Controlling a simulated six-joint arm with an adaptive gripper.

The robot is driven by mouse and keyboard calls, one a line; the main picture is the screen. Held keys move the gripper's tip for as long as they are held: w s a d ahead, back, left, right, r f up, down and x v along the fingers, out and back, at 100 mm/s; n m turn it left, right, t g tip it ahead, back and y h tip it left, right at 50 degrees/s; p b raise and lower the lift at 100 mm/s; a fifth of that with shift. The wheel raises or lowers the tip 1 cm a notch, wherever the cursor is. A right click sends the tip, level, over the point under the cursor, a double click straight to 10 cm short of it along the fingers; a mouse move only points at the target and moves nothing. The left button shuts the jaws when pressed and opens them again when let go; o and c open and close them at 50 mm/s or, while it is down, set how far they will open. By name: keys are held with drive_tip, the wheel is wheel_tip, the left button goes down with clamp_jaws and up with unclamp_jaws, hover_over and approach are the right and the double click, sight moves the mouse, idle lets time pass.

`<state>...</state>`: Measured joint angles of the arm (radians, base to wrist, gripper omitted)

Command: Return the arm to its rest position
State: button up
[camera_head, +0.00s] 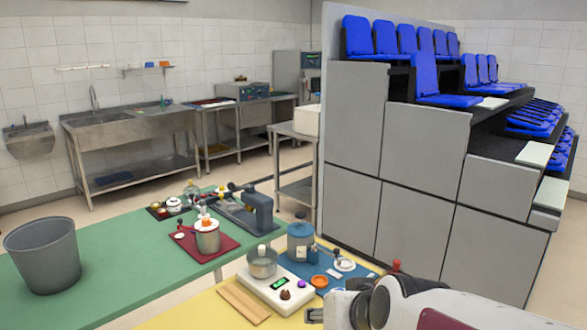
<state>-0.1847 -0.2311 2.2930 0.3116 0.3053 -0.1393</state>
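My arm (425,306) reaches in from the lower right corner, over the right side of the yellow table (195,312). Its light links and dark joint rings show near the bottom edge of the head view. The picture's bottom edge cuts it off.
A grey bucket (43,255) stands on the green table (130,258). Grey seating blocks (415,150) rise behind.

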drive_tip(key=s+d+f+g+h, duration=0.1)
drive_tip(key=s+d, duration=0.4)
drive_tip(key=s, duration=0.5)
drive_tip(key=s+d+f+g+h, duration=0.1)
drive_tip(key=s+d, duration=0.4)
drive_tip(key=s, duration=0.6)
drive_tip(key=shift+s+d+f+m+g+h, duration=0.15)
drive_tip(key=shift+s+d+m+g+h, duration=0.1)
drive_tip(key=shift+d+m+g+h, duration=0.2)
drive_tip(key=shift+w+a, duration=0.1)
drive_tip(key=shift+a, duration=0.05)
idle(1.7)
